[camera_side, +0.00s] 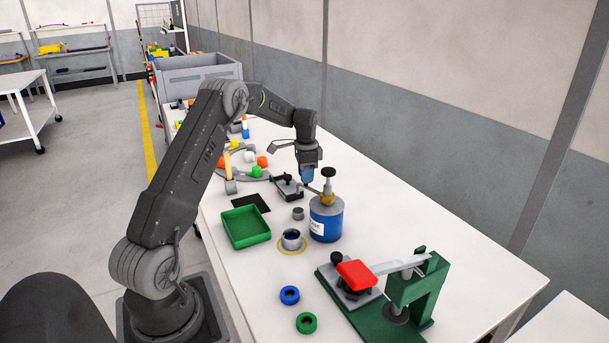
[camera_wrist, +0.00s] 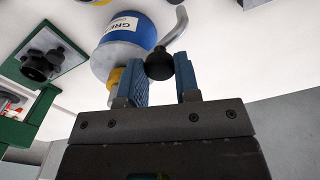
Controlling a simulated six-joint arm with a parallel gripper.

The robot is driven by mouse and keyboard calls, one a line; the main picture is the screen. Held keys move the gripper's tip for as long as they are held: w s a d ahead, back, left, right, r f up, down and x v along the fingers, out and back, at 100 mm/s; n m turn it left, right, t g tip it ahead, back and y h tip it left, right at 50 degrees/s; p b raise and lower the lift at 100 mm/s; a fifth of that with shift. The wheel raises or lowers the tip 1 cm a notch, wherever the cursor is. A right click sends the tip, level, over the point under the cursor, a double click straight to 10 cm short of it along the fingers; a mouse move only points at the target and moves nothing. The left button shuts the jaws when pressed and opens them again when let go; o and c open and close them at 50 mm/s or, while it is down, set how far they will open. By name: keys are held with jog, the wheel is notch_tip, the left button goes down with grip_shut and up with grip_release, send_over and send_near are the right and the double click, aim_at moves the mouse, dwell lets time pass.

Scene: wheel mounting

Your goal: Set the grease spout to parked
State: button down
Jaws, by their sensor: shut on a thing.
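The blue grease can (camera_side: 326,222) stands upright on the table, with a brass collar (camera_side: 327,197) and a black knob (camera_side: 328,172) on top. In the wrist view, the can (camera_wrist: 130,32) shows part of its label. The grease spout (camera_wrist: 180,25) is a bent grey tube there, seen beside a black ball (camera_wrist: 159,66) between my fingers. My gripper (camera_side: 307,184) is at the left side of the can's top, its blue fingers shut on the grease spout by that ball. The fingers hide part of the spout in the side view.
A green tray (camera_side: 245,236) lies farther left. A green fixture with a red pad (camera_side: 361,273) is in front. Blue (camera_side: 290,295) and green (camera_side: 306,322) rings lie near it.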

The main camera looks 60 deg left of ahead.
jog(key=shift+w+r, duration=0.1)
dwell(0.3)
jog(key=c, duration=0.8)
grip_release()
notch_tip(320, 180, up, 14)
jog(key=shift+f, duration=0.1)
